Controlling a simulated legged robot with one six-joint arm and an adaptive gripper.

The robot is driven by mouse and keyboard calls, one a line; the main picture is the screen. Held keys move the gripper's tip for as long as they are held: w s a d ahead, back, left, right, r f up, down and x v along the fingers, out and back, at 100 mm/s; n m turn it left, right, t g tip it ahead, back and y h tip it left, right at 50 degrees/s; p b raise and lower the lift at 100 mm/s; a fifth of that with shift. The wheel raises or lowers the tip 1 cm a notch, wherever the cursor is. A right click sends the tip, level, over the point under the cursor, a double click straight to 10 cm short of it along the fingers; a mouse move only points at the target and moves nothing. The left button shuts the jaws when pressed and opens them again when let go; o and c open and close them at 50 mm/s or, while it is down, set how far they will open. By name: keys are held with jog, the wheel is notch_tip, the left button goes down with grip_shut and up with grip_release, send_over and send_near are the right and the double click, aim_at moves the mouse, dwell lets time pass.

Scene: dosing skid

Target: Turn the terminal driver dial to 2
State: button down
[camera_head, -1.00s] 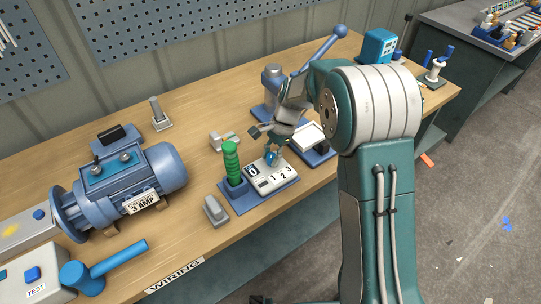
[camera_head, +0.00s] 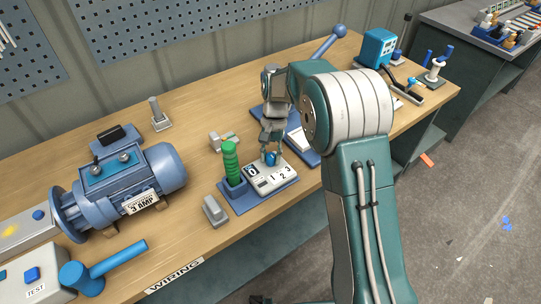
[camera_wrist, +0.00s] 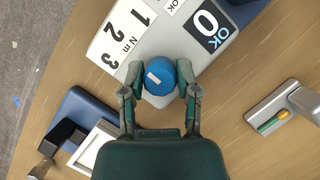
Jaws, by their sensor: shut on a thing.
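The terminal driver dial is a round blue knob (camera_wrist: 160,76) with a white pointer mark, set on a pale panel (camera_wrist: 187,41) marked 0, 1, 2, 3 and "Nm". In the wrist view the white mark slants toward the upper left, on the side of the 1 and 2. My gripper (camera_wrist: 159,82) is shut on the knob, with one finger on each side. In the head view the knob (camera_head: 270,158) sits below my gripper (camera_head: 271,152), partly hidden by the fingers. The green-handled driver (camera_head: 231,161) stands upright at the panel's left on the same blue base.
A blue motor (camera_head: 130,183) stands at the left. A blue hammer-like tool (camera_head: 103,268) lies near the front edge.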

jog(key=shift+w+r, duration=0.1)
jog(key=shift+w, duration=0.1)
dwell(0.3)
jog(key=shift+c, duration=1.7)
grip_release()
jog(key=shift+a, duration=0.1)
jog(key=shift+s, duration=0.1)
jog(key=a+v, duration=0.1)
jog(key=v, duration=1)
jog(key=shift+w+d+r, duration=0.25)
jog(key=shift+d+r, duration=0.05)
jog(key=shift+d, duration=0.15)
